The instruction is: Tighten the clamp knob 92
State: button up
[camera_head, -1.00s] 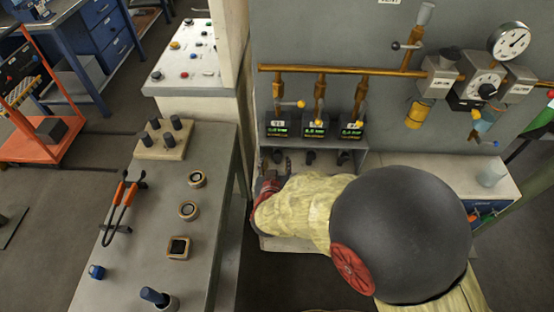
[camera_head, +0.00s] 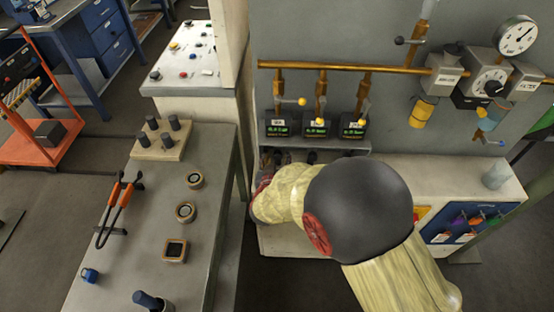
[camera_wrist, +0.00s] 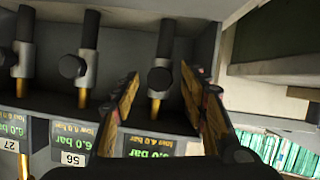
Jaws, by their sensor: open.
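In the wrist view a dark round clamp knob (camera_wrist: 160,80) on a grey valve stem sits between the two fingers of my gripper (camera_wrist: 162,88). The fingers are apart, one on each side of it; I cannot tell if they touch it. Two like knobs stand to its left, a middle one (camera_wrist: 72,67) above the plate 56 and another (camera_wrist: 7,58) above the plate 27. The number plate under the knob between my fingers is hidden, so 92 is not readable. In the head view my gripper (camera_head: 266,165) is at the left end of the shelf, largely hidden by my arm.
Three displays (camera_head: 315,127) stand on the shelf under a copper pipe (camera_head: 340,66). A pressure gauge (camera_head: 516,36) is at the right. A grey bench (camera_head: 145,210) with orange-handled pliers (camera_head: 122,195) lies to the left. A blue tool board (camera_head: 460,224) shows at right.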

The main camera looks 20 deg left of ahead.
jog(key=shift+c, duration=0.3)
grip_shut()
dwell(0.3)
jog(key=shift+m+y+b, duration=0.3)
jog(key=shift+m+b, duration=0.2)
jog(key=shift+o, duration=0.3)
grip_release()
